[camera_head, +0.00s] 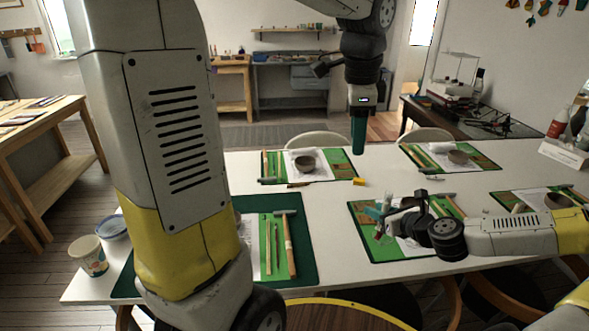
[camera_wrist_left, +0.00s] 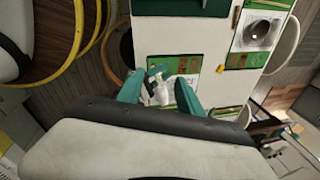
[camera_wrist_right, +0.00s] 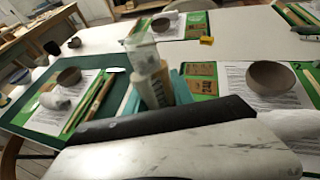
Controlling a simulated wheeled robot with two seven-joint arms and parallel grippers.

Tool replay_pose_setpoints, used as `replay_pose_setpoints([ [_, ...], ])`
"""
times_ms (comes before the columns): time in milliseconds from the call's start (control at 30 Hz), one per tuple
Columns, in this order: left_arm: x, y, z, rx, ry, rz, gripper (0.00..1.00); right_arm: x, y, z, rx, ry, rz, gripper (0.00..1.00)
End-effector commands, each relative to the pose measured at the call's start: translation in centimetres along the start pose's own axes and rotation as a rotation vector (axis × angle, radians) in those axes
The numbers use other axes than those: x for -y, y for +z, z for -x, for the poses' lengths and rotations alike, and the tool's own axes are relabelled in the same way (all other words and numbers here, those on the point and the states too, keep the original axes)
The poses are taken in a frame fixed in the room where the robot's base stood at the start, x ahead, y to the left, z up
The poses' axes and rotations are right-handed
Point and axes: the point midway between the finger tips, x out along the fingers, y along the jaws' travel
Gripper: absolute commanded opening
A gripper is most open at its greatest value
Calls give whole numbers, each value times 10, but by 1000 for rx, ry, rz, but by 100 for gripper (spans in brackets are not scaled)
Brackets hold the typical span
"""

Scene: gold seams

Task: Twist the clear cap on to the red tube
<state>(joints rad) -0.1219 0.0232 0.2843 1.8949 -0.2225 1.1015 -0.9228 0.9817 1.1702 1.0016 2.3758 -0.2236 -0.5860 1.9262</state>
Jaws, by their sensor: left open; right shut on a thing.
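My right gripper (camera_head: 378,212) is low over the near right green mat, and it also shows in the right wrist view (camera_wrist_right: 156,95). It is shut on a pale cylinder-like tube (camera_wrist_right: 152,88). A clear, see-through piece (camera_wrist_right: 141,50) shows at the far end of this tube; I cannot tell whether it is the cap or how it is seated. No red on the tube is clear to me. My left gripper (camera_head: 358,135) is high over the table, pointing down, open and empty. In the left wrist view its teal fingers (camera_wrist_left: 158,92) are apart, with the right gripper far below.
Green mats with papers, tools and bowls lie on the white table (camera_head: 325,220). A small yellow block (camera_head: 358,182) lies near the middle. A clay bowl (camera_wrist_right: 271,77) stands beyond the right gripper. Tubs (camera_head: 89,255) stand at the left edge. The table's middle is mostly clear.

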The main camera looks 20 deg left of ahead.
Motion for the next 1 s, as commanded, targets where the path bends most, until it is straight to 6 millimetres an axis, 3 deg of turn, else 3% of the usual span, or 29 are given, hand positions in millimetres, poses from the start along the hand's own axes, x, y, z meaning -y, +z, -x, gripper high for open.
replay_pose_setpoints([
  [200,-43,51,23,-77,-86,436,43,0,0,0,0,0,0,0],
  [500,-104,102,28,-261,-135,1017,43,0,0,0,0,0,0,0],
  [733,-131,118,22,-372,-124,1281,43,0,0,0,0,0,0,0],
  [1000,-137,120,20,-399,-117,1343,43,0,0,0,0,0,0,0],
])
